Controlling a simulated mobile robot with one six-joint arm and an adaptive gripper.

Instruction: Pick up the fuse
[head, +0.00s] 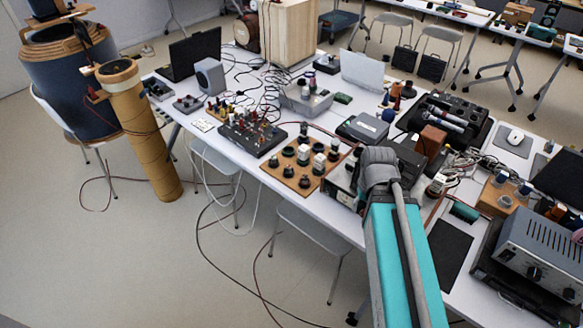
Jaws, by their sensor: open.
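I cannot pick out the fuse for certain among the many small parts on the long white table (345,222). A wooden board (283,171) near the table's front edge carries several black round parts and a few upright white pieces. I cannot tell whether one of these is the fuse. My teal and grey arm reaches up from the bottom over the table, just right of the board. My gripper is not visible, and the arm hides part of the table.
A black panel with knobs and wires (252,137) is left of the board. A grey metal device (530,258) stands at the right. Cables trail across the table and floor. A tall brown cylinder (146,140) stands at the left. The floor at front left is mostly open.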

